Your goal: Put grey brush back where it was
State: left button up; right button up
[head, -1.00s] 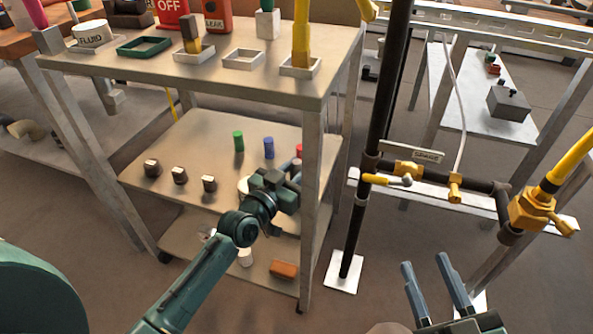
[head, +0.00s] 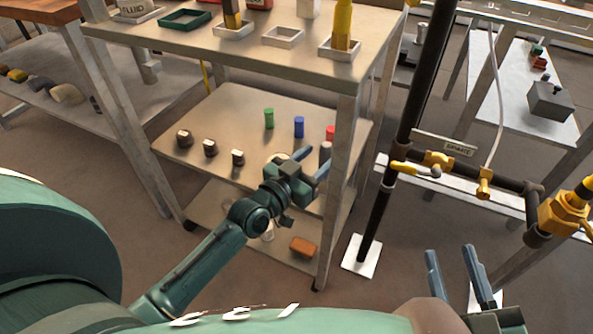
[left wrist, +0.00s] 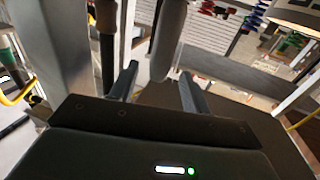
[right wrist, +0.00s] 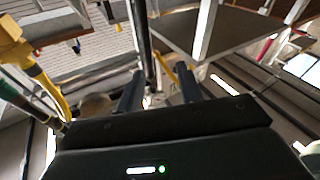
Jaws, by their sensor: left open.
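A grey cylinder (head: 325,150), perhaps the grey brush, is at the right end of the cart's middle shelf, by the front post. My left gripper (head: 315,159) is open beside it, at that shelf's front right corner. In the left wrist view, a grey round-ended cylinder (left wrist: 168,42) shows between and beyond the open fingers (left wrist: 158,78); I cannot tell whether they touch it. My right gripper (head: 451,252) is open and empty at the lower right, away from the cart; its spread fingers also show in the right wrist view (right wrist: 158,92).
The middle shelf (head: 235,115) holds green (head: 269,118), blue (head: 299,127) and red (head: 331,132) cylinders and several small dark blocks with pale tops (head: 209,148). The cart's post (head: 340,195) stands close to my left gripper. A black pipe (head: 385,165) rises right of the cart.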

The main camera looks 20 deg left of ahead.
pick_arm(q)
jog(key=p+v, duration=0.1)
jog(key=v, duration=0.7)
